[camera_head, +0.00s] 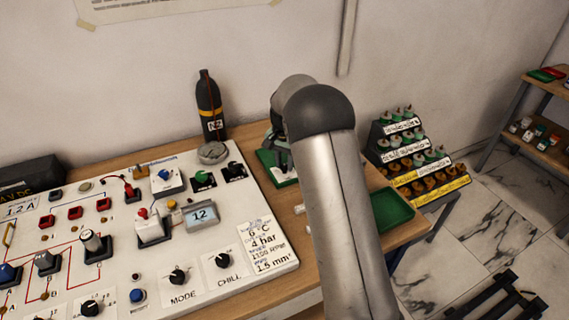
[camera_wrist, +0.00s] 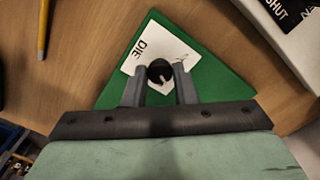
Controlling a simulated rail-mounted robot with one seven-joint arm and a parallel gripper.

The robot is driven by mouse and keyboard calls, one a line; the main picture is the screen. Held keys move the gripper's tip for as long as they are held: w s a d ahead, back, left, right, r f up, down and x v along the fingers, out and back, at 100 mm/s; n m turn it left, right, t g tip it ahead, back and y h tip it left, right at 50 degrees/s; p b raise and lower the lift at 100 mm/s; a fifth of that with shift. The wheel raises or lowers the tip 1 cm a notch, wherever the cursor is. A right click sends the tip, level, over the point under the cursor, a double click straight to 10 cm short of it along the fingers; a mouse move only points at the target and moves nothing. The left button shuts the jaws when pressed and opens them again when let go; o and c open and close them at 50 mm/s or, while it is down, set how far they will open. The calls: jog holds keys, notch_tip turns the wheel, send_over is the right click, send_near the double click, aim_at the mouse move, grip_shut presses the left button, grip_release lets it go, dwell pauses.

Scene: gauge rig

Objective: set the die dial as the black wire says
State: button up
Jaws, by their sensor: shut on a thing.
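The die dial is a black round knob (camera_wrist: 158,70) with a pale mark on its lower right side, in the wrist view. It stands on a green base plate (camera_wrist: 215,80) beside a white label (camera_wrist: 140,52) reading "DIE". My gripper (camera_wrist: 160,76) has one finger on each side of the knob and is shut on it. In the head view the green base (camera_head: 285,176) shows at the back of the bench, partly hidden by my arm, and the knob is hidden there. I cannot make out a black wire in either view.
A white control panel (camera_head: 215,265) with knobs, a display (camera_head: 202,215) and a printed card (camera_head: 266,247) fills the bench's left. A dark bottle (camera_head: 210,105) stands behind it. A green tray (camera_head: 390,208) is right of my arm.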

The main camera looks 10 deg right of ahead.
aim_at(285, 166)
jog(key=m, duration=0.5)
jog(key=shift+r, duration=0.1)
jog(key=shift+m, duration=0.3)
dwell(0.4)
jog(key=o, duration=1)
notch_tip(285, 166, up, 17)
jog(key=b, duration=0.1)
jog(key=shift+r, duration=0.2)
